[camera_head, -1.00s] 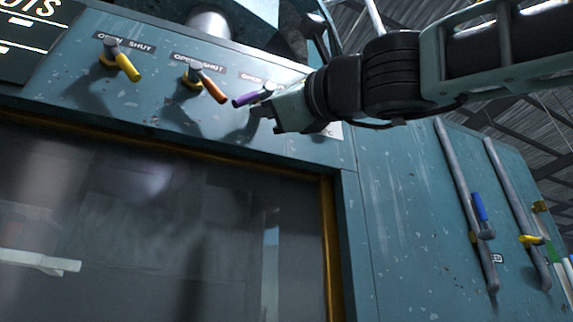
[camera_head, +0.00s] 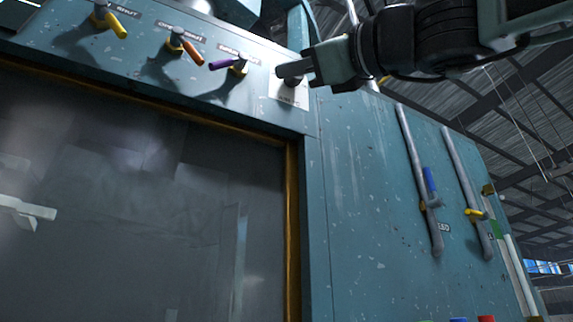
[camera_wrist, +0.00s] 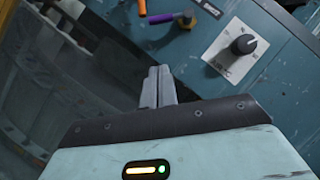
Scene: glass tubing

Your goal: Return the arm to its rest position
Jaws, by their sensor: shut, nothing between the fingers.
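My gripper (camera_head: 281,72) is at the upper middle of the head view, in front of the white plate with a dark knob on the teal panel. Its fingers are shut and hold nothing. In the wrist view the shut fingers (camera_wrist: 160,82) point up the picture, left of the dark knob (camera_wrist: 243,44) and apart from it in the picture. My arm enters the head view from the upper right. The purple lever (camera_head: 222,64) is left of my gripper and apart from it; it also shows in the wrist view (camera_wrist: 162,17).
An orange lever (camera_head: 192,53) and a yellow lever (camera_head: 116,25) stand further left on the panel. A dark glass window (camera_head: 130,200) with a brass-coloured frame is below. Grey pipes with a blue handle (camera_head: 429,180) and a yellow handle (camera_head: 474,213) are at right.

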